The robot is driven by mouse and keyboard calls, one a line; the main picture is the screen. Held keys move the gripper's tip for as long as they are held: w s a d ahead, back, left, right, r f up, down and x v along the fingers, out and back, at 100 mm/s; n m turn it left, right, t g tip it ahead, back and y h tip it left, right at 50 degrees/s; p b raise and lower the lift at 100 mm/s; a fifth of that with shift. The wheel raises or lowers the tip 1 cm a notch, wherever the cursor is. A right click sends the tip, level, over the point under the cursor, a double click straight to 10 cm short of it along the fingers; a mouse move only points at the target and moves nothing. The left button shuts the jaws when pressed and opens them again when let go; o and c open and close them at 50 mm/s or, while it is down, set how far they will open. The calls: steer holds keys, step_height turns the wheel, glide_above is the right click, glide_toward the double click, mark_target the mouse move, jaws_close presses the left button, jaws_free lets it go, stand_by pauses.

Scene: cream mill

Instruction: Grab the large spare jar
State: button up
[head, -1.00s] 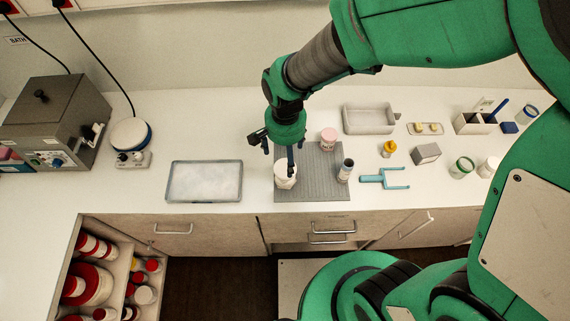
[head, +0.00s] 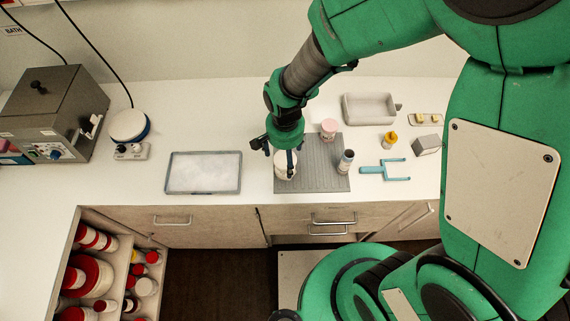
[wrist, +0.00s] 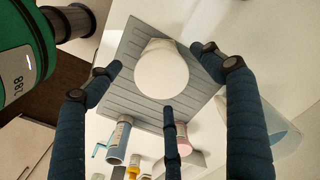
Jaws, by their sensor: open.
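A white jar (head: 284,169) stands on the grey ribbed mat (head: 325,180), near its left edge. My gripper (head: 284,155) is directly above and around it, pointing down. In the wrist view the white jar (wrist: 162,70) is seen from above, between the spread dark fingers of my gripper (wrist: 160,82). The fingers are open, and I see no clear contact with the jar. In the head view the fingers hide part of the jar. Large red-and-white jars (head: 93,275) lie in the open drawer at lower left; I cannot tell which jar is the spare.
A pink-lidded jar (head: 328,127) and a dark-topped bottle (head: 346,162) stand close right of the gripper. A blue fork-like tool (head: 388,171) lies farther right. A shallow tray (head: 203,187) is left, with clear counter around it.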

steer(key=shift+a+f+b, duration=0.1)
steer(key=shift+f+b, duration=0.3)
steer(key=shift+f, duration=2.05)
steer(key=shift+c, duration=0.5)
steer(key=c, duration=1)
steer(key=shift+o, duration=0.2)
